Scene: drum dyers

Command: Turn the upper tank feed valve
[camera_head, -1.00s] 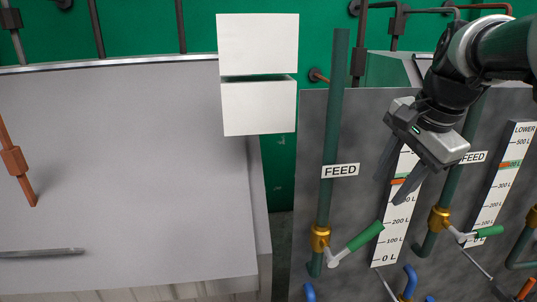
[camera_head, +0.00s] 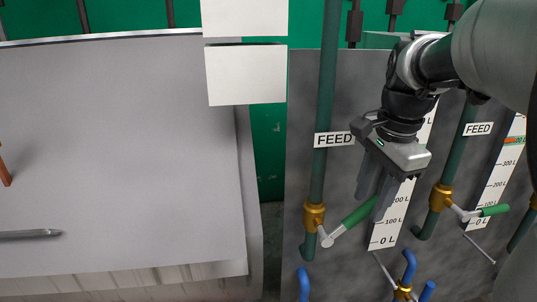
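My gripper (camera_head: 370,208) points down with its two fingers apart, at the upper end of the left feed valve's green handle (camera_head: 357,213). The fingertips overlap the handle end in this view; I cannot tell whether they touch it or straddle it. The handle slopes up to the right from a gold valve body (camera_head: 314,217) on a green pipe (camera_head: 326,90) with a FEED label (camera_head: 334,139). A second feed valve with a green handle (camera_head: 494,210) is at the right. The word "upper" is not visible; the left gauge's top is hidden behind my arm.
A level gauge (camera_head: 384,233) stands just right of the left handle. Blue-handled valves (camera_head: 409,268) are below. A grey panel (camera_head: 300,120) backs the pipes. A wide grey surface (camera_head: 120,150) and white boxes (camera_head: 246,75) are at the left.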

